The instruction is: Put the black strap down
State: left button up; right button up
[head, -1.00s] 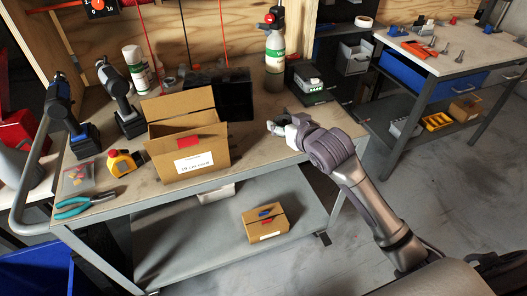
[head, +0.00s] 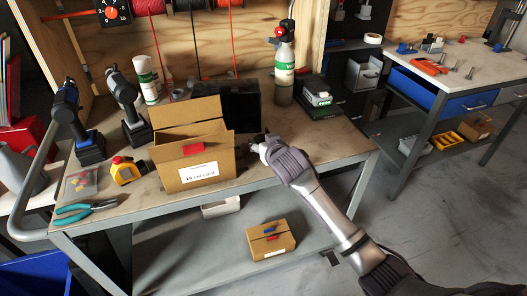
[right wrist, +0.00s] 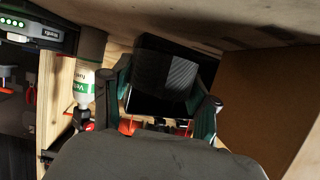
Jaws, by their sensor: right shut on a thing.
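My right gripper (head: 258,140) is low over the bench's front part, just right of the open cardboard box (head: 192,178). In the right wrist view my right gripper (right wrist: 160,88) has its two dark green fingers apart around a black thing. I take this to be the black strap (right wrist: 165,75), held between the fingers. Its outline merges with the dark background, so I cannot tell whether it touches the bench. In the head view the strap cannot be made out at the fingertips. My left gripper is not in view.
A black case (head: 240,105) stands behind my right gripper. A green-labelled bottle (head: 284,72) and a device with green lights (head: 318,93) are to the right. Bare workbench top (head: 325,143) lies right of the gripper. A small box (head: 272,240) is on the lower shelf.

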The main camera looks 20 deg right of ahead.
jog(key=shift+f, duration=1.9)
jog(key=o, duration=1.2)
jog(key=shift+f, duration=0.1)
